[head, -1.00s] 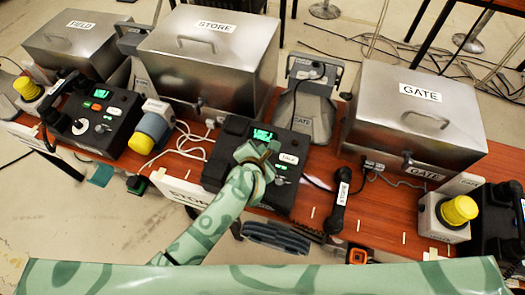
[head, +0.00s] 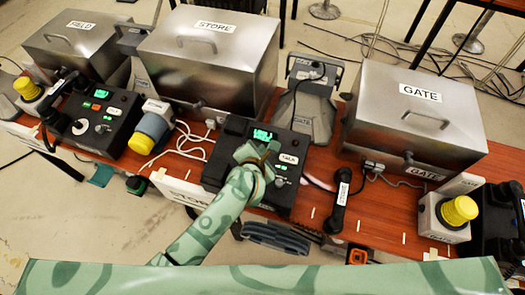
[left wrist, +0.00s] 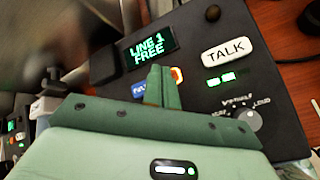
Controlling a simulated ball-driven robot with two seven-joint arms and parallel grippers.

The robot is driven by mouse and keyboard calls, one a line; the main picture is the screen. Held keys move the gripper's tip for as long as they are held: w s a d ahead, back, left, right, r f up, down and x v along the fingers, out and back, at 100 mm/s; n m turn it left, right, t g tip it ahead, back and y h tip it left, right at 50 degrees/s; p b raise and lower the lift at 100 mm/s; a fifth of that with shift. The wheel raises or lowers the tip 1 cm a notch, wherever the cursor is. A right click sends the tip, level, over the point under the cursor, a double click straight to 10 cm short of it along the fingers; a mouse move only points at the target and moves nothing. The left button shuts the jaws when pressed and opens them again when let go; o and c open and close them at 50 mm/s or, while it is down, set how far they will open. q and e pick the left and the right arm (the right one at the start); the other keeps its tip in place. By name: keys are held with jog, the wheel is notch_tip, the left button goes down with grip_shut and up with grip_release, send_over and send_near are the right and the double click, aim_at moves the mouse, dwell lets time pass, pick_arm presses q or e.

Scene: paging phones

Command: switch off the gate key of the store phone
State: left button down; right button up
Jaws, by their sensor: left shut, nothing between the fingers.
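The store phone (head: 216,176) is a black desk unit in the middle of the table, with a green lit screen. In the left wrist view its screen (left wrist: 149,51) reads LINE 1 FREE. A white TALK key (left wrist: 228,51), a small green bar light (left wrist: 221,80) and a volume knob (left wrist: 245,120) show on its right side. My left gripper (head: 262,151) is shut and empty over the key area. Its fingers (left wrist: 162,84) hide most of the keys. A blue key (left wrist: 139,91) and part of an orange-lit key (left wrist: 178,76) show beside them. The gate key's label cannot be read. My right gripper is not in view.
The black STORE handset (head: 341,199) lies on the table right of the phone. Metal boxes marked STORE (head: 205,75) and GATE (head: 412,115) stand behind. The field phone (head: 105,125) is at left. A yellow-topped lamp (head: 459,211) stands at right. Cables cross the table.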

pick_arm(q)
jog(key=shift+f, duration=0.15)
dwell(0.4)
jog(key=shift+f+b, duration=0.3)
jog(key=shift+r+p, duration=0.45)
jog(key=shift+p, duration=0.05)
jog(key=shift+r, duration=0.1)
jog(key=r+p, duration=0.3)
jog(key=p, duration=0.1)
jog(key=s+r+p, duration=0.1)
jog(key=r+p, duration=0.1)
jog(key=shift+a+r, duration=0.15)
jog(key=shift+r, duration=0.2)
